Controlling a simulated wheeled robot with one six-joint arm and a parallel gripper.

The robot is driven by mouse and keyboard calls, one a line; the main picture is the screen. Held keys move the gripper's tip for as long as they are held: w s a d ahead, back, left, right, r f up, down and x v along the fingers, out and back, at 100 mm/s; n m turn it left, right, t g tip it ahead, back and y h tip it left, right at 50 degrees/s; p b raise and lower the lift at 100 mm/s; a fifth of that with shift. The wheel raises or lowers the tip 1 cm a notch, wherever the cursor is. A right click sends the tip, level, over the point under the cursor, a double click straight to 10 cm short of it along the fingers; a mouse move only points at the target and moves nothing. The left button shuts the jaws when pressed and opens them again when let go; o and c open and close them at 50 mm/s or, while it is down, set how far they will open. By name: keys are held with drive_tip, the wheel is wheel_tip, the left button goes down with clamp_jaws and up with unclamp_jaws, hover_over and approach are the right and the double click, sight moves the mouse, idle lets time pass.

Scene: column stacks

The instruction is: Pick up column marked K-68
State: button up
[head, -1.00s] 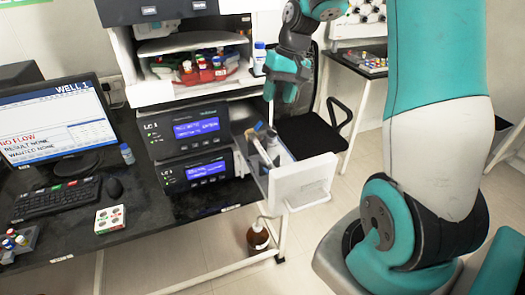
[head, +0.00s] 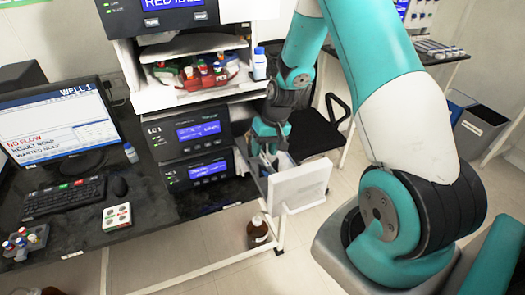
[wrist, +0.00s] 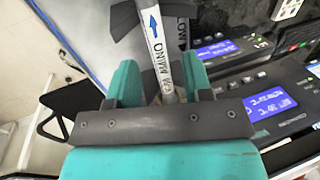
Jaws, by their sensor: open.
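My gripper (head: 270,143) is at the open white drawer (head: 301,188) of the instrument stack in the head view, pointing down into it. In the wrist view my gripper (wrist: 161,76) is open, with one teal finger on each side of a pale column (wrist: 157,50). The column carries a blue arrow and lettering that looks like "AMINO". I cannot read K-68 on it. I cannot tell whether the fingers touch it. In the head view the gripper hides most of the drawer's contents.
A brown bottle (head: 258,231) is below. A black chair (head: 311,140) is behind.

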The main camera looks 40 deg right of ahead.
drive_tip(key=shift+w+a+f, duration=0.1)
drive_tip(key=shift+a+f, duration=0.05)
drive_tip(key=shift+f, duration=0.35)
clamp_jaws()
drive_tip(key=shift+r, duration=0.1)
